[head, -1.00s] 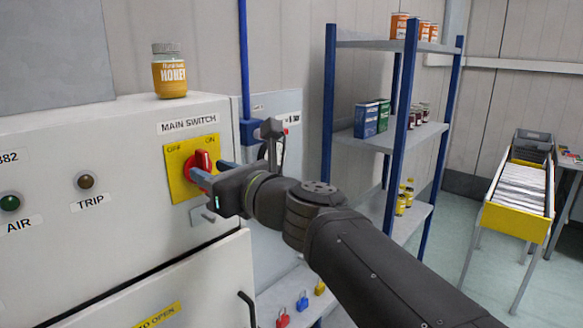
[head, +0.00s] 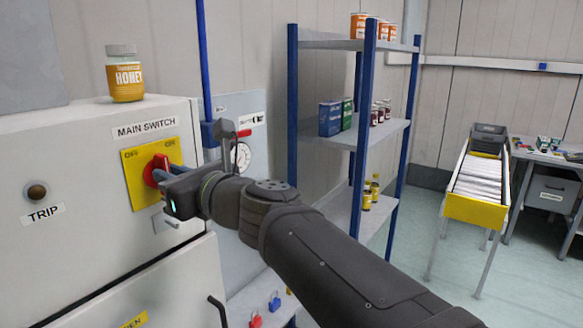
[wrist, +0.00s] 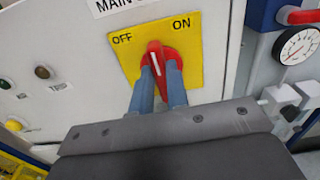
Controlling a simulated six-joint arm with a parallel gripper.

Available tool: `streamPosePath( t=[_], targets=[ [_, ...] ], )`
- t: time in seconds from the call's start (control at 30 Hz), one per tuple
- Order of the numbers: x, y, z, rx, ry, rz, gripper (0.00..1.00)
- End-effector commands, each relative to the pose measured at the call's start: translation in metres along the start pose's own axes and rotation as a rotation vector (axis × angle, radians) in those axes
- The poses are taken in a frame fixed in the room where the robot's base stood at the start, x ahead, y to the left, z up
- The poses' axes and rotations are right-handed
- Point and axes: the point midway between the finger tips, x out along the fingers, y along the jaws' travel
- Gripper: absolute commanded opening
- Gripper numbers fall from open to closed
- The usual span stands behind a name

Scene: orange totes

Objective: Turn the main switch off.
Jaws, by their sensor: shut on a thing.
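The main switch is a red knob (head: 157,168) on a yellow plate (head: 137,187) on the front of a pale cabinet. In the wrist view the knob (wrist: 154,50) shows a white line, and its top points up between the OFF and ON marks on the plate (wrist: 197,57). My gripper (head: 161,174) reaches the knob from the right. In the wrist view its two blue-grey fingers (wrist: 161,74) are shut on the knob, one on each side.
A honey jar (head: 125,78) stands on top of the cabinet (head: 60,135). A gauge (head: 241,157) and a blue pipe (head: 204,65) are just right of the switch. A blue-post shelf (head: 369,130) stands farther right.

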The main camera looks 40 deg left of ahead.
Motion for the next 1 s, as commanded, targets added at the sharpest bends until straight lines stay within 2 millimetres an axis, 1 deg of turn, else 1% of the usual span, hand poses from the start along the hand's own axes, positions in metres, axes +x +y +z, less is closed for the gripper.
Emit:
streamPosePath(
  t=[0.27,1.0],
  targets=[
    [-0.0001,0.0014,-0.0004,-0.153,0.001,0.0,0.0],
    [-0.0002,0.0059,-0.0036,-0.846,0.001,0.001,0.0]
  ],
)
